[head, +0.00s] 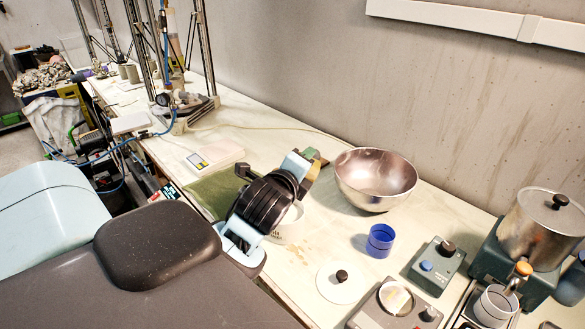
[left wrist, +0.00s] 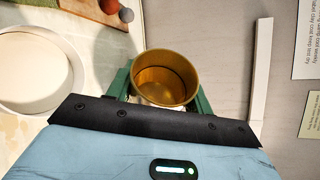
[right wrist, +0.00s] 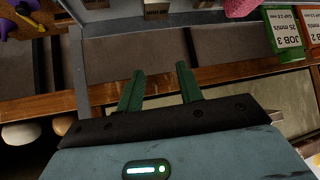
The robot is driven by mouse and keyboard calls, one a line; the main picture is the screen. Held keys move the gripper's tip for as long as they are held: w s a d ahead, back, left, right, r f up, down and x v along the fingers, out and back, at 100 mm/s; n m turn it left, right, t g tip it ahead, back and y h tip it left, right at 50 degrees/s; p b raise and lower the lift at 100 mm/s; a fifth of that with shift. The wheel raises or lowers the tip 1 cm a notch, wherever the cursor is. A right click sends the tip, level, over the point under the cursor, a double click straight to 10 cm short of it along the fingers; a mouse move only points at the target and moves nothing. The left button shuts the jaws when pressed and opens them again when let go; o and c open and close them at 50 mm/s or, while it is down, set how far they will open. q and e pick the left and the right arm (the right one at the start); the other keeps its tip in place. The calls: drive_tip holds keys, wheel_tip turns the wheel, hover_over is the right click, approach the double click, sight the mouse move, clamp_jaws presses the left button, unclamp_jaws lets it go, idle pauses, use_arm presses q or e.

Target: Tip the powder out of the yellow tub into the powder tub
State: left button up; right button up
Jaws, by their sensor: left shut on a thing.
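The yellow tub (left wrist: 166,64) is between the green fingers of my left gripper (left wrist: 163,92), which is shut on it. Its open mouth faces the left wrist camera and its inside looks golden brown; I cannot tell how much powder is in it. In the head view my left gripper (head: 311,160) is raised over the bench and mostly hides the tub. A round white tub (head: 290,232), which looks like the powder tub, stands below, partly hidden by my arm. It also shows at the left of the left wrist view (left wrist: 84,72). My right gripper (right wrist: 160,78) is open and empty.
A steel bowl (head: 375,180) stands right of my left gripper. A blue cup (head: 380,241), a white lid with a black knob (head: 342,290) and a control box (head: 437,264) are nearer. Brown crumbs lie by the white tub. A wooden edge (right wrist: 240,72) is near my right gripper.

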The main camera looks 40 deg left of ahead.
use_arm(q)
drive_tip(key=m+g, duration=0.1)
drive_tip(key=r+m+y, duration=0.1)
drive_tip(key=m, duration=0.1)
drive_tip(key=w+d+m+g, duration=0.1)
drive_tip(key=shift+r+m+g+y, duration=0.3)
drive_tip(key=shift+r+m+y, duration=0.1)
drive_tip(key=m, duration=0.1)
drive_tip(key=m+g+y, duration=0.1)
drive_tip(key=r+m, duration=0.1)
drive_tip(key=shift+w+d+r+m+g+y, duration=0.1)
drive_tip(key=shift+w+d+m+g+y, duration=0.1)
drive_tip(key=shift+d+m+g+y, duration=0.2)
